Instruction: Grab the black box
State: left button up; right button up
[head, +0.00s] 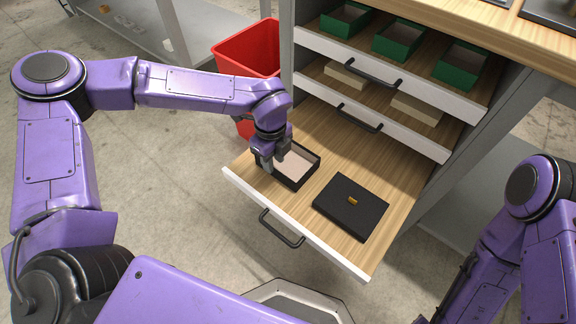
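An open black box (300,180) with a pale inside sits at the left of the pulled-out bottom drawer (345,150). My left gripper (274,160) points down at the near left wall of the open box. Its fingers look apart. Whether they touch the wall is hard to tell. My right arm shows at the right edge, and its gripper is out of the picture.
Upper drawers hold green boxes (398,39) and tan boxes (417,107), and their fronts overhang the back of the bottom drawer. A red bin (247,50) stands left of the cabinet. The drawer's front handle (281,229) sticks out. Bare drawer floor lies behind the black pieces.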

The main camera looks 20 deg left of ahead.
aim_at(275, 170)
pick_arm(q)
notch_tip(275, 170, down, 5)
jog(key=shift+f+b, duration=0.1)
jog(key=shift+b, duration=0.8)
jog(key=shift+c, duration=0.4)
grip_shut()
